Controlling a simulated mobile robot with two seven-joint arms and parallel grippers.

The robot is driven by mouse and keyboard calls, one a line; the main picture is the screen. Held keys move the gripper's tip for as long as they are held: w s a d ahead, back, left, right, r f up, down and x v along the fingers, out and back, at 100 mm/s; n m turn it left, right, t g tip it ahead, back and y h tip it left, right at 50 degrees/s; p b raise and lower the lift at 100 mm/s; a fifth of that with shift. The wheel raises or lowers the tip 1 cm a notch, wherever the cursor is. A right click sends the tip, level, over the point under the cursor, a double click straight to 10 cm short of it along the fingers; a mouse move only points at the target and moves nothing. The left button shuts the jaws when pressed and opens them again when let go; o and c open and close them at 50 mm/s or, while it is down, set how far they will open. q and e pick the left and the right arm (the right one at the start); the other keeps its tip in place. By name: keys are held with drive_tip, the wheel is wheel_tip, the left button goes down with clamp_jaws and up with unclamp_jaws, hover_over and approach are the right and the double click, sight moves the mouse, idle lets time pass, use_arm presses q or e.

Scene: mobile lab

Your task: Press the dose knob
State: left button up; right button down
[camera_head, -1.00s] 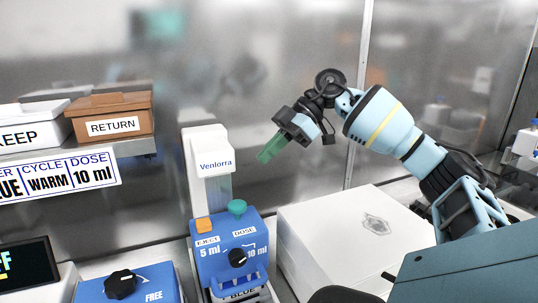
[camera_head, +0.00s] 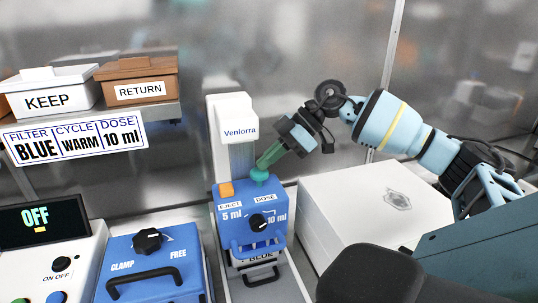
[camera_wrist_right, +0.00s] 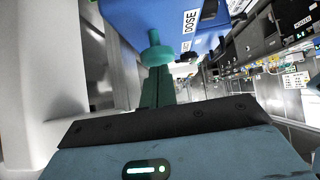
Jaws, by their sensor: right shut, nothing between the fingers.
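The teal dose knob (camera_head: 259,175) sits on top of the blue dispenser (camera_head: 236,216), beside an orange eject button (camera_head: 226,190). The dispenser has a black dial (camera_head: 257,222) between 5 ml and 10 ml labels. My right gripper (camera_head: 262,166) is shut and empty, its green fingertips at the knob, touching it or very nearly. In the right wrist view the knob (camera_wrist_right: 158,54) lies right at the ends of the shut fingers (camera_wrist_right: 158,90). Whether the knob is pushed down I cannot tell. My left gripper is not in view.
A white box (camera_head: 350,205) stands right of the dispenser. A blue clamp unit (camera_head: 150,262) and a white console (camera_head: 60,250) reading OFF stand to the left. KEEP (camera_head: 50,100) and RETURN (camera_head: 140,92) boxes sit on a shelf above a sign reading BLUE, WARM, 10 ml.

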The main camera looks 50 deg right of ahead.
drive_tip(key=shift+f, duration=1.35)
drive_tip(key=shift+s, duration=0.1)
